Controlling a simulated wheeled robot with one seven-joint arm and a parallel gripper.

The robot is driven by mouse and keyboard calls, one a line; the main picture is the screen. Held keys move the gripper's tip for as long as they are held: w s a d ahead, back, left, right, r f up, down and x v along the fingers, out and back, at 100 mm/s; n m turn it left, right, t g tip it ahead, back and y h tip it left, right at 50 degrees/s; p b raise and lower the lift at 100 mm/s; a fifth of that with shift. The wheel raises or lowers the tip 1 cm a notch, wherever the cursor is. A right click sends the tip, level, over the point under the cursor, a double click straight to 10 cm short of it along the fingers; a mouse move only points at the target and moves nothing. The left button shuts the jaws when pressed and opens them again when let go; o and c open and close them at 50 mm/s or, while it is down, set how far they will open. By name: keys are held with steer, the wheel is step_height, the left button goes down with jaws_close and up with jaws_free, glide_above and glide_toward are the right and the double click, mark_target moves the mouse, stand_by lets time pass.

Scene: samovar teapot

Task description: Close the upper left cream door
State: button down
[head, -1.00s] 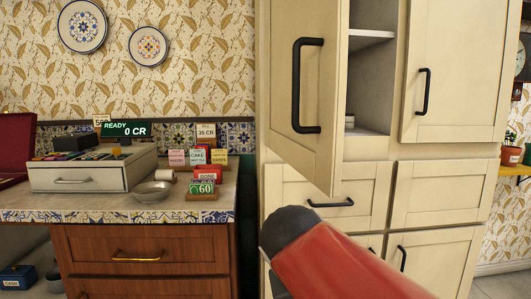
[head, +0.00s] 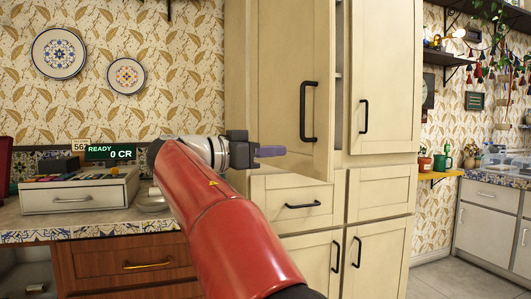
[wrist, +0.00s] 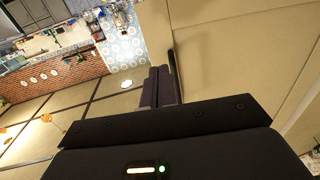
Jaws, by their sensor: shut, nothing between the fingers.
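The upper left cream door (head: 288,50) of the tall cupboard is ajar. A narrow strip of the dark interior shows along its right edge. Its black vertical handle (head: 309,112) is near that edge. My gripper (head: 272,151) is shut and empty, and lies in front of the door's lower part, left of and below the handle. In the wrist view its shut fingers (wrist: 158,88) are close beside a cream panel (wrist: 225,45). I cannot tell whether they touch it.
The upper right cream door (head: 388,75) is shut. Cream drawers (head: 290,203) and lower doors are below. A counter (head: 100,229) with a small cream till (head: 80,193) stands at the left. Open floor (head: 435,280) lies at the right.

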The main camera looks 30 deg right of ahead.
mark_target(322, 148)
steer(key=d, duration=0.3)
steer(key=d+p, duration=0.1)
steer(key=d, duration=0.6)
steer(key=shift+s, duration=0.35)
steer(key=shift+d, duration=0.15)
